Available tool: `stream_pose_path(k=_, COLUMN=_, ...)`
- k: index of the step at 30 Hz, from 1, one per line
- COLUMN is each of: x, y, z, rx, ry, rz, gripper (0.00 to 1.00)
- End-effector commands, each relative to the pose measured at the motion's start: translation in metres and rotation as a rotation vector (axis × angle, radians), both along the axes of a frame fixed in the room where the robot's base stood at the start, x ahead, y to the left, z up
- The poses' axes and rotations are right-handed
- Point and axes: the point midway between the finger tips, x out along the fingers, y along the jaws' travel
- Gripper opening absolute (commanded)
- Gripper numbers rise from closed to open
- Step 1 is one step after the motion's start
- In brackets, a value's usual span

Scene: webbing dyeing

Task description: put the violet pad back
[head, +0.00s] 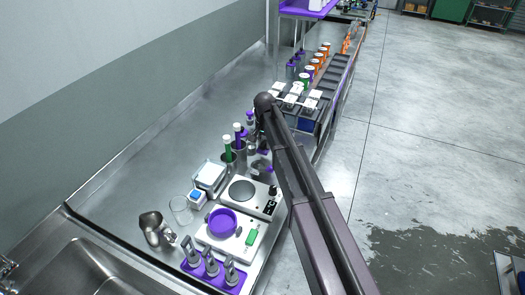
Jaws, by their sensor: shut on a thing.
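My arm's elbow rises in the middle of the head view, and its forearm drops behind to the bench. My gripper (261,162) is small and partly hidden, low over the bench just behind the hotplate. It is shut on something. A small violet patch (269,168) shows at the gripper and looks like the violet pad; its outline is too small to make out. I cannot tell whether it touches the bench.
A hotplate (266,198), a violet bowl (222,223) on a white scale, and a violet holder (194,268) with metal tools stand nearer. Dark racks with white blocks (291,103) lie beyond. A sink is at the lower left.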

Motion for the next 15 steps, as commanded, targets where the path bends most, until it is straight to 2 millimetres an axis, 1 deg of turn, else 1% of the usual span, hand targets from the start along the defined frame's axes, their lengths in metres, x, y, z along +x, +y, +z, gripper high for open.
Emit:
stream_pose_path(k=5, x=0.000, y=0.000, z=-0.010, rx=0.000, ry=0.000, rz=0.000, gripper=0.00)
stream_pose_path(k=15, x=0.000, y=-0.001, z=-0.035, rx=0.000, ry=0.000, rz=-0.001, gripper=0.00)
